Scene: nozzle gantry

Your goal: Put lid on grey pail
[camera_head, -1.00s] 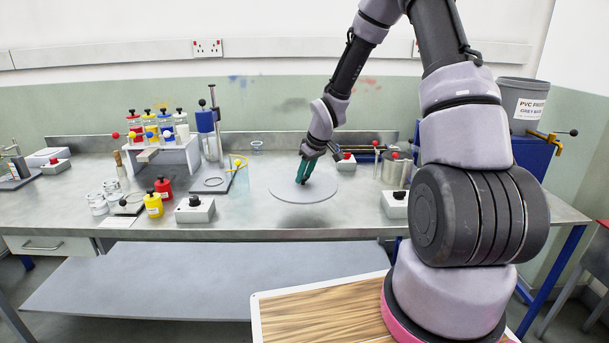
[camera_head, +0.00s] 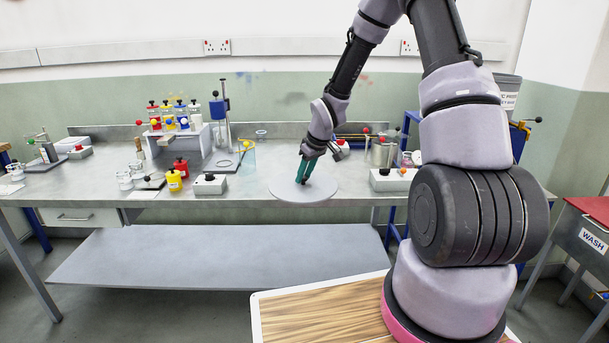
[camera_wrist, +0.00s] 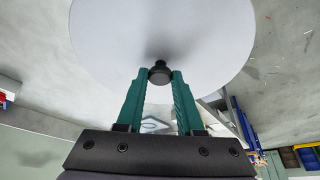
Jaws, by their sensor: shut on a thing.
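The round grey lid (camera_head: 303,190) shows as a flat disc near the bench's front edge in the head view. My gripper (camera_head: 306,172) is shut on the lid's knob from above. In the wrist view the green fingers (camera_wrist: 160,80) close on the dark knob (camera_wrist: 160,72), and the lid's pale disc (camera_wrist: 160,25) fills the top. I cannot tell its exact height above the bench. The grey pail (camera_head: 508,88) stands at the right behind my arm. My arm hides much of it, and only part of its label shows.
The bench (camera_head: 250,195) carries several small bottles on a white rack (camera_head: 190,145) and a clear beaker (camera_head: 247,150) left of the lid. A metal pot (camera_head: 382,152) and a switch box (camera_head: 392,179) stand right of it. A red-topped wash stand (camera_head: 590,207) is at far right.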

